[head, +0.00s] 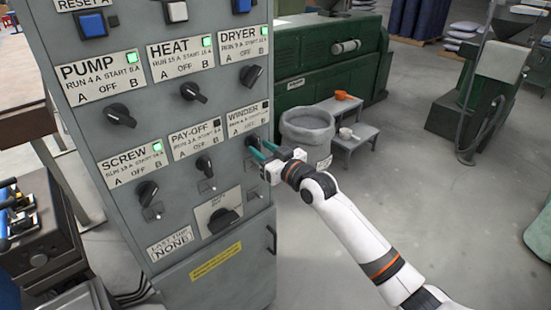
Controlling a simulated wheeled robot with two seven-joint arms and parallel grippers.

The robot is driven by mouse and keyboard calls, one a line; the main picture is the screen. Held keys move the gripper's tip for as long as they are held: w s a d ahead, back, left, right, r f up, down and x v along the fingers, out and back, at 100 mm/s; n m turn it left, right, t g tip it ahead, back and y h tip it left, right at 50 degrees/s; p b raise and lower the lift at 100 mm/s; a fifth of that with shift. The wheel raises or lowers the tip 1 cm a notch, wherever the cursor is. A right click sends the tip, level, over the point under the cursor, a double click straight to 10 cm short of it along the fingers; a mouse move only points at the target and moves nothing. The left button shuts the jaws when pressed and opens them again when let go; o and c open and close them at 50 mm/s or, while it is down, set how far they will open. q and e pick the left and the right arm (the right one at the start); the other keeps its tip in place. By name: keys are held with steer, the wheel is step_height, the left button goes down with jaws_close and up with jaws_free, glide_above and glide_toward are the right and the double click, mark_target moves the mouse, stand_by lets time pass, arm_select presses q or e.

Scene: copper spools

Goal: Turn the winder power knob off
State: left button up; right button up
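The grey control cabinet (165,225) stands at the left, its front full of labelled knobs. The WINDER plate (248,118) is at the right end of the lower knob row. The black winder knob (251,141) sits below it, partly behind my fingers, so its pointing direction is hard to read. The winder lamp (265,104) looks dark. My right gripper (262,150) reaches in from the right, with its two teal fingers apart at the knob. Whether they touch it is unclear.
The pay-off knob (204,165) is just left of the winder knob. PUMP, HEAT, DRYER and SCREW lamps are green. A larger black switch (222,219) sits below. A grey bin (307,130) and step stool (350,140) stand behind my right arm.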

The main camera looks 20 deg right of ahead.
steer(key=b+v, duration=0.2)
steer(key=v, duration=0.9)
steer(key=shift+s, duration=0.2)
